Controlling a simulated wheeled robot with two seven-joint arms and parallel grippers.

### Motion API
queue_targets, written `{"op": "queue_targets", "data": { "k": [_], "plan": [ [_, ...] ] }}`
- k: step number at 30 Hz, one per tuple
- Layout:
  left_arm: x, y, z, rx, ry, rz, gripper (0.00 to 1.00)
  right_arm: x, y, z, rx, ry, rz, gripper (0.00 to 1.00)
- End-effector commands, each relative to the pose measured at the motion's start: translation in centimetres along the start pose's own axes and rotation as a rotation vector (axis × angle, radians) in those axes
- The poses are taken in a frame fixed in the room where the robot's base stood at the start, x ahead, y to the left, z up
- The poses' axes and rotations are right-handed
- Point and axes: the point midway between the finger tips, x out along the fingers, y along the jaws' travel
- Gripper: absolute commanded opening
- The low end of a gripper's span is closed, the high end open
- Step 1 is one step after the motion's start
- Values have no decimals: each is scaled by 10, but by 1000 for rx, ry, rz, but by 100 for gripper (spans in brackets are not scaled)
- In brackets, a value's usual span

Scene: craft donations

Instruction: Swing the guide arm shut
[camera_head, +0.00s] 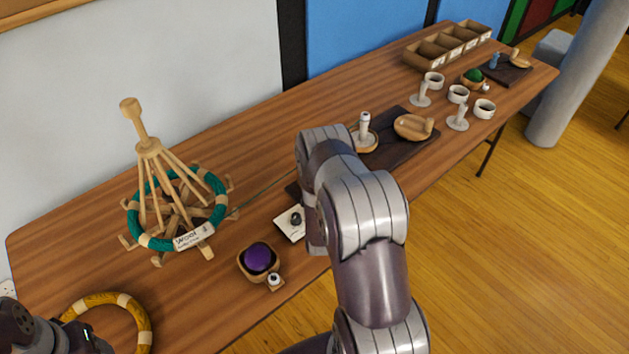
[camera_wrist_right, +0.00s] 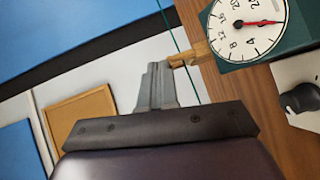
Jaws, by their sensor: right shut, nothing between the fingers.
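In the right wrist view, a wooden guide arm (camera_wrist_right: 192,54) sticks out to the left from a dark green box with a white dial (camera_wrist_right: 245,25). A thin green yarn (camera_wrist_right: 178,38) runs past its tip. My right gripper (camera_wrist_right: 155,68) is shut and empty, its fingertips right beside the guide arm's tip. I cannot tell whether they touch. In the head view my right arm hides the green box and the right gripper. Of my left arm only a dark part shows at the bottom left corner; its fingers are out of view.
A wooden yarn swift (camera_head: 148,146) with a teal skein (camera_head: 213,208) stands on the table (camera_head: 205,100) at left. Cups and trays stand farther right.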

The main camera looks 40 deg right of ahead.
Motion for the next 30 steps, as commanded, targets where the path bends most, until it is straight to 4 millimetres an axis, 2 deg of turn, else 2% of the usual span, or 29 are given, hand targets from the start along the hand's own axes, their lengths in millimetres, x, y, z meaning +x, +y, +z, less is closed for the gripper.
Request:
{"op": "queue_targets", "data": {
  "k": [11,30],
  "plan": [
    [4,0,0,0,0,0,58,7,3,10,0,-1,3,0],
    [4,0,0,0,0,0,58,10,5,6,-1,1,2,0]
  ]
}}
